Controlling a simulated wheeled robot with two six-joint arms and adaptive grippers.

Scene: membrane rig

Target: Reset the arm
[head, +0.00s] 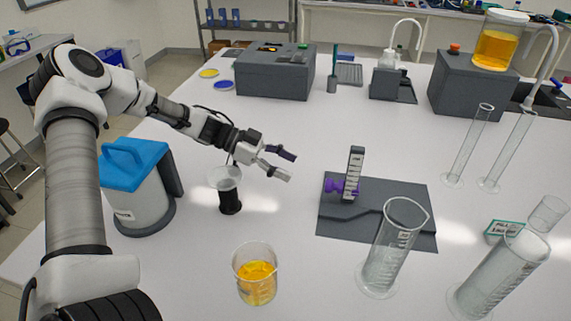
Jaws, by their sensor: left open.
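My left arm (72,170) comes in from the left and reaches over the white table. My left gripper (286,165) is open and empty, its two dark-tipped fingers apart. It hangs above the table, right of a small clear cup on a black base (229,192) and left of the dark grey rig plate (405,205). The plate carries an upright scaled block (353,174) with a purple part (335,186) at its side. My right gripper does not show.
A blue-lidded container (140,190) stands at the left. A beaker of orange liquid (256,275) stands in front. Tall glass cylinders (392,250) stand at the right. Grey boxes (275,75) line the back. The table between the gripper and the orange beaker is clear.

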